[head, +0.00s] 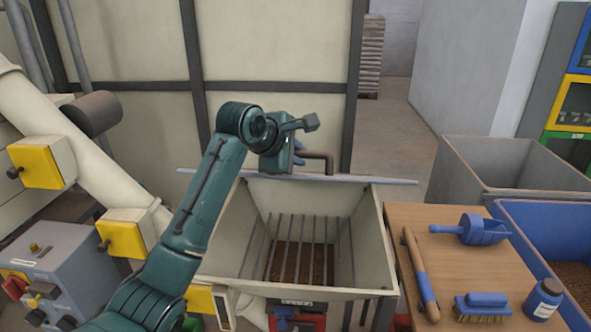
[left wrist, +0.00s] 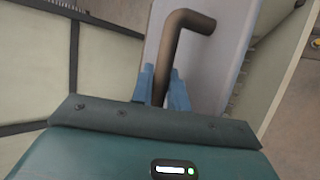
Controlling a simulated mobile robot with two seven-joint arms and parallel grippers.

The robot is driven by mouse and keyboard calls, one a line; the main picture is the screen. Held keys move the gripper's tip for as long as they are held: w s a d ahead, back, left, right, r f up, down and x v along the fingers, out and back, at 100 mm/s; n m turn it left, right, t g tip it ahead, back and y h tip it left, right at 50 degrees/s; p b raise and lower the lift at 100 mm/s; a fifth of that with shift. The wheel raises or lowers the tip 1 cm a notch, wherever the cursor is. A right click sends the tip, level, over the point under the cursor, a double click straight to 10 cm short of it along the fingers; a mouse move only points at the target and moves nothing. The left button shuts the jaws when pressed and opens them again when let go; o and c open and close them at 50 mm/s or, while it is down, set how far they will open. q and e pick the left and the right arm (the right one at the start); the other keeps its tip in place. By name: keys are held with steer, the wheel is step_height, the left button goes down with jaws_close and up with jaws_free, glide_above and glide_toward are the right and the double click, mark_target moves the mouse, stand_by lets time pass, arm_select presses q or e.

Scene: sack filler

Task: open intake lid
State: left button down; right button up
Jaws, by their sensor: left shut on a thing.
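The intake hopper (head: 365,250) stands open in the middle of the head view, with a bar grate and brown material inside. Its grey lid (head: 385,181) shows nearly edge-on as a thin strip along the hopper's far rim, raised off the opening. The lid's dark bent handle (head: 326,158) sticks out on the lid's far side. My left gripper (head: 297,158) is at the handle, its fingertips partly hidden there. In the left wrist view, the blue fingers of my left gripper (left wrist: 164,90) are shut on the handle (left wrist: 172,50), with the lid (left wrist: 222,60) behind. My right gripper is out of view.
A wooden table (head: 465,262) at the right holds a blue scoop (head: 480,230), a brush (head: 482,305), a wooden-handled tool (head: 420,272) and a blue jar (head: 542,299). Grey (head: 470,175) and blue (head: 530,232) bins stand beyond. A panelled wall (head: 280,50) rises behind the lid.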

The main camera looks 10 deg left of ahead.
arm_select(q)
steer(key=shift+g, duration=0.4)
steer(key=shift+w+r, duration=0.65)
steer(key=shift+r, duration=0.2)
steer(key=shift+w+r, duration=0.65)
steer(key=shift+r, duration=0.2)
